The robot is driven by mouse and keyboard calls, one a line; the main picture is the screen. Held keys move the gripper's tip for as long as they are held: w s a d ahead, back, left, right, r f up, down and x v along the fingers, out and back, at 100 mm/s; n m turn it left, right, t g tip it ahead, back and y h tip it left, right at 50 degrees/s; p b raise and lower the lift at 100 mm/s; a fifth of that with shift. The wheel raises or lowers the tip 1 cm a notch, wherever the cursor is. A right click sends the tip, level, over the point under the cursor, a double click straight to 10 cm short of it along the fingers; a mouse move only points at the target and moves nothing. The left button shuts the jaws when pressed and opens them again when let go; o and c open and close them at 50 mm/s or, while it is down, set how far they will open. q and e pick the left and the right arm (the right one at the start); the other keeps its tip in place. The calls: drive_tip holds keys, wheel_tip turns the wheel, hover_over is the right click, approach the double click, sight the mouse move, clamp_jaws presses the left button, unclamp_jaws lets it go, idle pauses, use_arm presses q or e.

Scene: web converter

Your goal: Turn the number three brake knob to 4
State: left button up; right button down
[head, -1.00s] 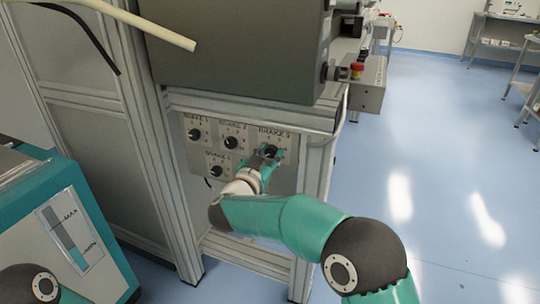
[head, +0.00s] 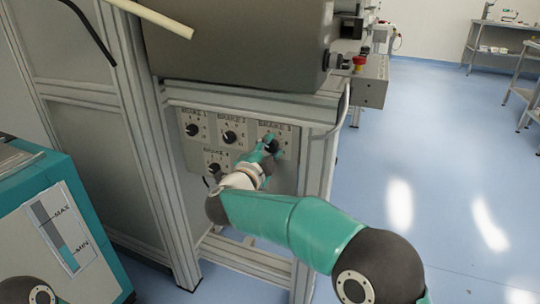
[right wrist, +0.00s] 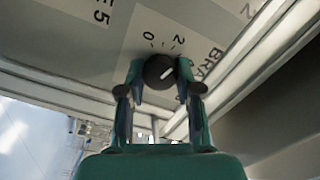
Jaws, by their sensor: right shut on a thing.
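The brake 3 knob (head: 271,146) is a black dial at the upper right of the grey brake panel (head: 285,178). My right gripper (head: 266,151) is at it, and its fingers partly cover it in the head view. In the right wrist view, the two teal fingers of my right gripper (right wrist: 160,80) are shut on either side of the round black knob (right wrist: 158,72). Its white pointer line slants to the upper right in that view. Printed 0 and 2 show above the knob; the 4 cannot be made out. My left gripper is not in view.
The brake 1 knob (head: 192,130), brake 2 knob (head: 229,137) and brake 4 knob (head: 214,168) are on the same panel. A metal frame post (head: 316,175) stands close right of it, below a grey housing (head: 240,50). Open blue floor (head: 440,190) lies to the right.

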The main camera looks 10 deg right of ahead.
drive_tip(key=m+b, duration=0.2)
drive_tip(key=f+m+b, duration=0.1)
drive_tip(key=m, duration=0.2)
drive_tip(key=shift+m+b, duration=0.3)
drive_tip(key=shift+b, duration=0.05)
drive_tip(key=shift+m+b, duration=1)
drive_tip(key=shift+m, duration=0.6)
drive_tip(key=c, duration=0.8)
unclamp_jaws()
drive_tip(key=shift+r, duration=0.1)
drive_tip(key=shift+s+r, duration=0.1)
drive_tip(key=shift+r, duration=0.05)
drive_tip(key=shift+s+a, duration=0.1)
